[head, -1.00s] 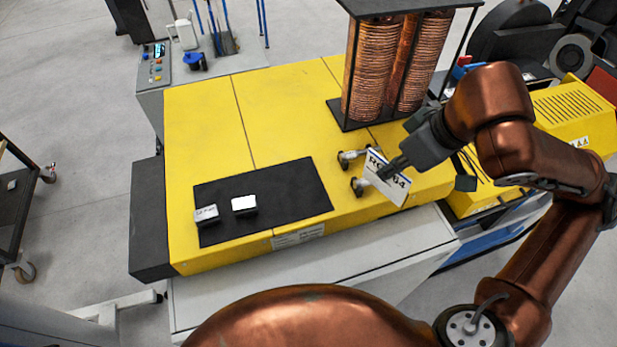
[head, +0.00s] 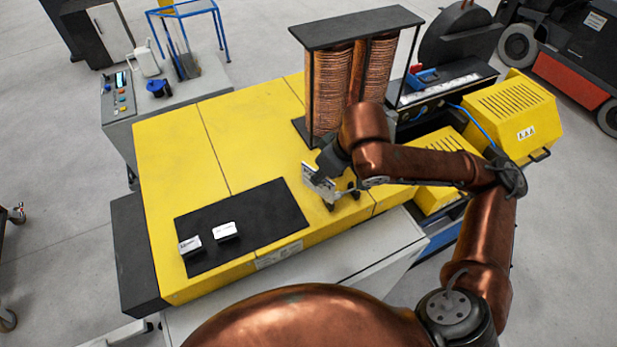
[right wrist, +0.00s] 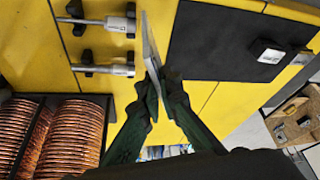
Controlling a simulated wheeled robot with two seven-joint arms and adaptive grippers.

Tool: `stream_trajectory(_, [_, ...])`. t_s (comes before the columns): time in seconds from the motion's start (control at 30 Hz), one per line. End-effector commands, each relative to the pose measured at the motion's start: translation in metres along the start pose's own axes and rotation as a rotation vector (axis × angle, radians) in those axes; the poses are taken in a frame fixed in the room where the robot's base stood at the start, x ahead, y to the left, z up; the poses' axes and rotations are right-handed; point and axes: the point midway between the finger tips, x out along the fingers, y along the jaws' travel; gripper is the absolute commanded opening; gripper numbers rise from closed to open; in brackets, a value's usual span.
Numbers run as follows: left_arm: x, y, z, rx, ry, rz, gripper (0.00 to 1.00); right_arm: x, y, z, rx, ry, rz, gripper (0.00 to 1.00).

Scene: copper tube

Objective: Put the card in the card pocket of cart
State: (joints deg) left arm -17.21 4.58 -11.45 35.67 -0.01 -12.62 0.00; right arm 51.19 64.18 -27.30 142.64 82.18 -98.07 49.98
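The white card (head: 318,183) is in my right gripper (head: 328,170), above the yellow table top. It is tilted and partly hidden by the gripper. In the right wrist view the card (right wrist: 150,42) shows nearly edge-on, between the fingertips of the right gripper (right wrist: 160,82), which is shut on it. A black rack (head: 355,28) with copper coils (head: 330,90) stands behind the gripper. I cannot make out a card pocket or a cart for certain. My left gripper is not in view.
A black mat (head: 265,215) holds two small white-topped blocks (head: 225,231) on the yellow table (head: 165,160). Two grey-handled tools (right wrist: 103,68) lie close beside the card. Yellow machine housings (head: 510,110) stand at the right. The table's left part is clear.

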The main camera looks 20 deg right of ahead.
Motion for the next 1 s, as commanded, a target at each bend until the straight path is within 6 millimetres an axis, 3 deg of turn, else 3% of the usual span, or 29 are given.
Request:
stream_trajectory(0.03, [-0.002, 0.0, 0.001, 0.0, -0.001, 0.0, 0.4, 0.015, -0.002, -0.001, -0.001, -0.01, -0.008, 0.0])
stream_trajectory(0.13, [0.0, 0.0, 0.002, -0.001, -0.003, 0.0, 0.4, 0.035, -0.001, -0.006, 0.001, -0.007, -0.007, 0.0])
stream_trajectory(0.43, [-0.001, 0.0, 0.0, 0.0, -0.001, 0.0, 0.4, 0.064, 0.0, -0.015, 0.001, -0.006, -0.006, 0.0])
stream_trajectory(0.6, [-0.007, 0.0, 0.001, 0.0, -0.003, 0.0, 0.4, 0.086, 0.001, -0.006, 0.001, -0.007, -0.005, 0.0])
stream_trajectory(1.0, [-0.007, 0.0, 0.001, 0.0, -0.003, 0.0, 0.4, 0.093, 0.002, -0.003, 0.0, -0.005, -0.003, 0.0])
